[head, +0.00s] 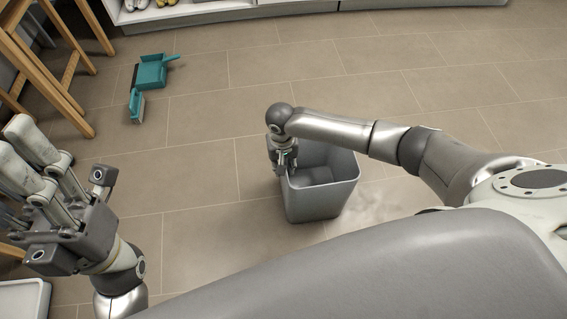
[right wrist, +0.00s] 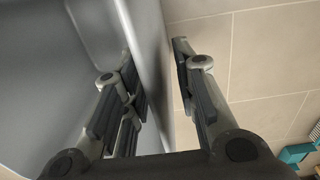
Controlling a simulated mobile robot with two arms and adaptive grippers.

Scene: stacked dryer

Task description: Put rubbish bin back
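The rubbish bin (head: 325,192) is a grey, open-topped, square-sided bin in the middle of the head view, over the tiled floor. My right gripper (head: 283,163) is at its left rim.
A teal dustpan (head: 152,72) and a teal brush (head: 137,105) lie on the floor at upper left. Wooden legs (head: 45,70) stand at the left edge. A white shelf unit (head: 185,14) runs along the back. The floor around the bin is largely clear.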

